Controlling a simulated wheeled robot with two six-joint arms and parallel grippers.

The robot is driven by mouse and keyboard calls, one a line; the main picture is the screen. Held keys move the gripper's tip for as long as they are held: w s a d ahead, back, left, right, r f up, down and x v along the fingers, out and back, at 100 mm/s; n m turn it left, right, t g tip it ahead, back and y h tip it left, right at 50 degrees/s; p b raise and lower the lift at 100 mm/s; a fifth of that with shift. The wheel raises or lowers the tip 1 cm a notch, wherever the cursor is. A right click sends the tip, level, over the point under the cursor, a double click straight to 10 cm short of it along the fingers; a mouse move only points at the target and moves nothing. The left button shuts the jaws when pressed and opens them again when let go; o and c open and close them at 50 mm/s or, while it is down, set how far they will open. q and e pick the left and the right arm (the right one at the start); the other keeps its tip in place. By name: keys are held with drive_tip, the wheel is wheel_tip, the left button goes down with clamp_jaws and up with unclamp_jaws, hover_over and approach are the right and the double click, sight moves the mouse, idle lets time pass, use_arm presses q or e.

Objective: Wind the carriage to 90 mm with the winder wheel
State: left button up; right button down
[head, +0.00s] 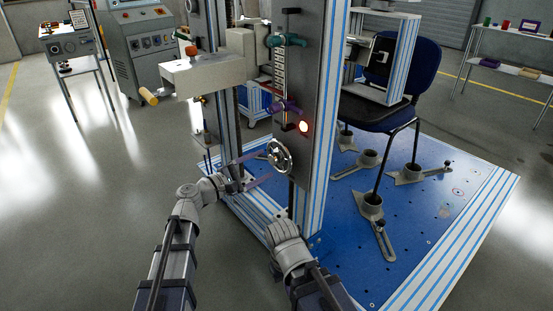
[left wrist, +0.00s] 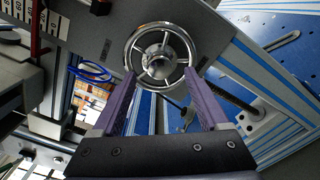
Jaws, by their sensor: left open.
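The winder wheel (head: 279,156) is a spoked chrome handwheel on the lower front of the dark grey column plate. In the left wrist view the wheel (left wrist: 161,58) faces me. My left gripper (head: 258,170) is open, with its two purple fingers pointing at the wheel from the left. In the wrist view the fingertips (left wrist: 159,74) lie either side of the wheel's lower part; I cannot tell whether they touch it. A vertical scale (head: 279,70) runs up the column; its reading is too small to tell. My right arm shows at the bottom, but its fingers do not show.
A blue chair (head: 412,72) stands on the blue base plate (head: 426,222). A grey box with a wooden handle (head: 149,96) juts left. Floor at left is clear.

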use_arm(q)
drive_tip(key=shift+n, duration=1.7)
drive_tip(key=shift+w+d, duration=0.1)
